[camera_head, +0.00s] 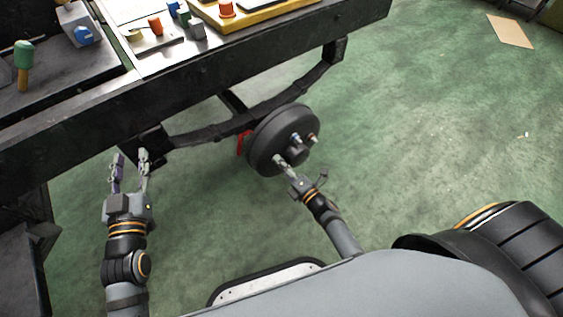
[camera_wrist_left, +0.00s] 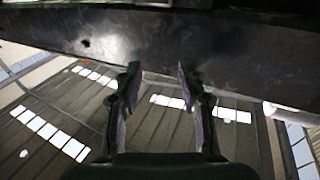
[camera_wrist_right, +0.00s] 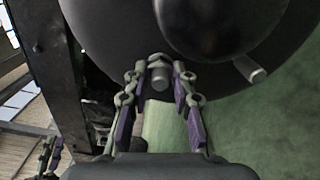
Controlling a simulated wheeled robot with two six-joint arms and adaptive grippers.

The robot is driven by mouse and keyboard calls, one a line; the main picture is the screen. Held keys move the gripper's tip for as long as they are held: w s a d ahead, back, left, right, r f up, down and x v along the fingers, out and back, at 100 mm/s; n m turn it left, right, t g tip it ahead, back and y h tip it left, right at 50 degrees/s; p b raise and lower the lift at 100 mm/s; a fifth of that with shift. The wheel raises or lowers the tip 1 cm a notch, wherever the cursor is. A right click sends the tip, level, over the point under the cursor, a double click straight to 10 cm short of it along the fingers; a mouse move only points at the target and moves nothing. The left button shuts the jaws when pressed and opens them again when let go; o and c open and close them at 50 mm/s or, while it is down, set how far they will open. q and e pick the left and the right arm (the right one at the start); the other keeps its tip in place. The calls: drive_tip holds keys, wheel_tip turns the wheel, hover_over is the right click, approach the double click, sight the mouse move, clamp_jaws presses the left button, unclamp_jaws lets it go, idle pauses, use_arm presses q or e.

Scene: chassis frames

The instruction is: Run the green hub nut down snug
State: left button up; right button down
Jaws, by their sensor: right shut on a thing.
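The dark round hub drum (camera_head: 262,150) hangs at the end of the axle under the black frame. My right gripper (camera_head: 284,161) is at the lower left of the drum face. In the right wrist view its fingertips (camera_wrist_right: 158,80) close around a hub nut (camera_wrist_right: 158,72) on a stud, which looks grey there; its green colour cannot be made out. In the head view this nut is hidden by the fingers. My left gripper (camera_head: 131,158) is open and empty beside the frame, its fingers pointing up; in the left wrist view nothing is between the fingers (camera_wrist_left: 157,75).
The black frame rail (camera_head: 90,102) and workbench lie above left, with a yellow tray (camera_head: 245,21).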

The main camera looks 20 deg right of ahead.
use_arm(q)
drive_tip(key=s+f+g, duration=0.1)
drive_tip(key=f+g, duration=0.1)
drive_tip(key=f, duration=0.4)
drive_tip(key=s+f+g+p, duration=0.1)
drive_tip(key=s+f+g, duration=0.1)
drive_tip(key=f, duration=0.4)
drive_tip(key=shift+s+d+g, duration=0.2)
drive_tip(key=shift+s+g, duration=0.1)
drive_tip(key=shift+g, duration=0.5)
use_arm(e)
drive_tip(key=shift+m, duration=1.1)
drive_tip(key=c, duration=1.4)
unclamp_jaws()
drive_tip(key=shift+s, duration=0.1)
drive_tip(key=v, duration=1.2)
